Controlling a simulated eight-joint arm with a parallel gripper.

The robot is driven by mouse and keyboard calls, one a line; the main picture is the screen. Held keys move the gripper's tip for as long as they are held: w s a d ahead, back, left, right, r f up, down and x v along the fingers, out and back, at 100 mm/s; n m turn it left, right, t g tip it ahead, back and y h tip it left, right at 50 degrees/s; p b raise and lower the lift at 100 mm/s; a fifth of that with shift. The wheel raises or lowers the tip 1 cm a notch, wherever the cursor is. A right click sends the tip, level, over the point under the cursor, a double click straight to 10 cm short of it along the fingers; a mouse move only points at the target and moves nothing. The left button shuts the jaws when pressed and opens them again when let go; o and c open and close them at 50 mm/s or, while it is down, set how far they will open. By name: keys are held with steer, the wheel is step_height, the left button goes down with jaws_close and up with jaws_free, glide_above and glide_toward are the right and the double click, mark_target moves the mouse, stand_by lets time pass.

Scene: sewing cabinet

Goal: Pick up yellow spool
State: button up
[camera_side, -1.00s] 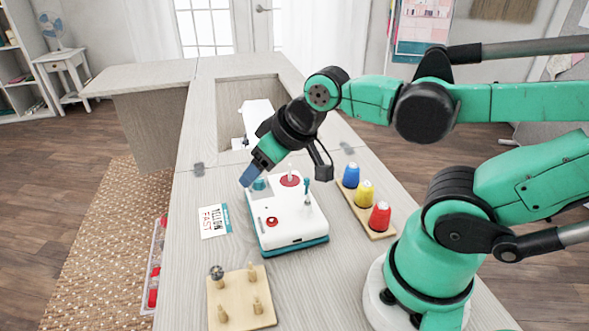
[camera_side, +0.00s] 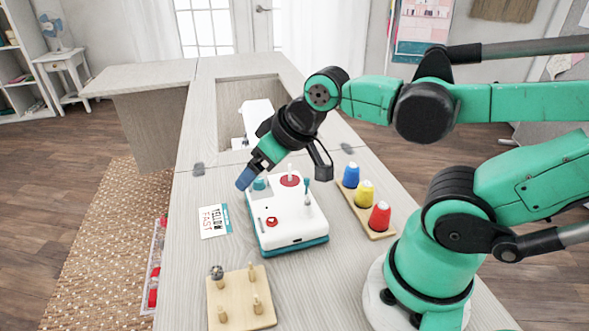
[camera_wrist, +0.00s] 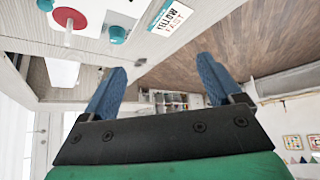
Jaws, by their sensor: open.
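The yellow spool (camera_side: 365,194) stands upright on a wooden holder (camera_side: 385,233) to the right of the white machine. It is between a blue spool (camera_side: 351,175) and a red spool (camera_side: 380,216). My gripper (camera_side: 245,179) is in the air at the upper left of the white machine, well to the left of the yellow spool. In the wrist view my two blue fingers (camera_wrist: 160,82) are spread wide with nothing between them. The yellow spool does not show in the wrist view.
The white machine (camera_side: 300,224) with a teal base, knobs and upright pins stands between my gripper and the spools. A card (camera_side: 212,221) reading "YELLOW FAST" lies to its left. A wooden peg board (camera_side: 240,293) lies in front. The table has an open recess (camera_side: 228,110) at the back.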

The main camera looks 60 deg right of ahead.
steer(key=g, duration=0.7)
glide_toward(366, 188)
steer(key=f, duration=0.2)
steer(key=d+f, duration=0.1)
steer(key=f, duration=0.2)
steer(key=shift+w+d+f, duration=0.1)
steer(key=shift+w+f, duration=0.1)
steer(key=shift+f, duration=2.8)
jaws_close()
